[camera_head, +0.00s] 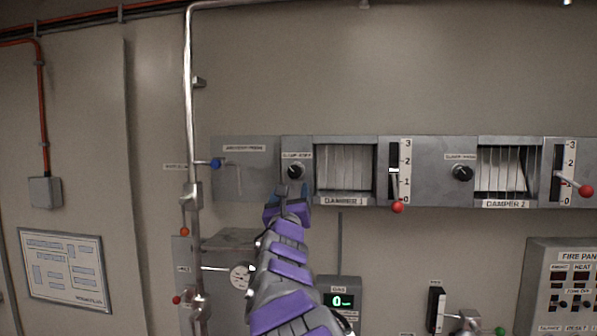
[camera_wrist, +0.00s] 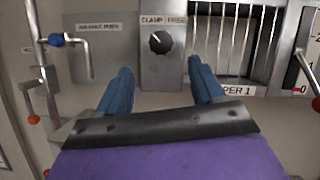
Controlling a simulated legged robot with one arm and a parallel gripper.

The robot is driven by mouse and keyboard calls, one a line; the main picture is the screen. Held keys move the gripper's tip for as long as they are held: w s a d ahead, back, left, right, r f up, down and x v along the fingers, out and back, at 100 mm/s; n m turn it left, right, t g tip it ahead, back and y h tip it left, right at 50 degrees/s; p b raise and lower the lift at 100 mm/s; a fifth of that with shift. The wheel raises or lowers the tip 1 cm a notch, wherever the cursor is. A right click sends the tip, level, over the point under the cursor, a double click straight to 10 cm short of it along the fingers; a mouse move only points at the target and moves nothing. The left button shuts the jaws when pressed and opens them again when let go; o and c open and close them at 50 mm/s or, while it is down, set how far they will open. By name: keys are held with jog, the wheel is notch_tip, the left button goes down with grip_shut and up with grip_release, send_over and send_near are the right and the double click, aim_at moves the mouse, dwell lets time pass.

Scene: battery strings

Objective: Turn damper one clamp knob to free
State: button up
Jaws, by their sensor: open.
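The damper one clamp knob (camera_head: 295,171) is a round black knob on a grey panel, left of the louvred damper 1 window (camera_head: 345,170). In the wrist view the knob (camera_wrist: 160,42) sits under a label reading CLAMP and FREE, and its light pointer mark is toward the upper left, on the CLAMP side. My gripper (camera_head: 290,190) is just below the knob in the head view. In the wrist view my gripper (camera_wrist: 160,88) has its two blue fingers wide apart, with the knob beyond and between them. Nothing is between the fingers, and they do not touch the knob.
A red-ball lever (camera_head: 397,207) stands at the damper 1 scale. A blue-handled valve (camera_head: 216,163) and vertical pipe (camera_head: 189,100) are to the left. A gauge (camera_head: 240,276) and a digital display (camera_head: 340,301) are below. The damper 2 knob (camera_head: 462,173) is to the right.

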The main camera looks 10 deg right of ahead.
aim_at(295, 173)
jog(key=p+x, duration=0.1)
jog(key=x, duration=0.1)
jog(key=d+p+x, duration=0.1)
jog(key=x, duration=0.2)
jog(key=d+p+x, duration=0.1)
jog(key=x, duration=0.2)
jog(key=shift+s, duration=0.15)
jog(key=shift+w+r, duration=0.25)
jog(key=shift+w, duration=0.05)
jog(key=a, duration=0.1)
jog(key=w+a+p, duration=0.1)
jog(key=shift+w+a+r, duration=0.2)
jog(key=shift+w+a, duration=0.15)
jog(key=shift+a, duration=0.05)
jog(key=shift+d, duration=1.15)
jog(key=shift+c, duration=1.1)
jog(key=shift+a, duration=0.55)
jog(key=c, duration=0.5)
jog(key=shift+c, duration=1.3)
jog(key=shift+d, duration=0.2)
jog(key=shift+c, duration=0.3)
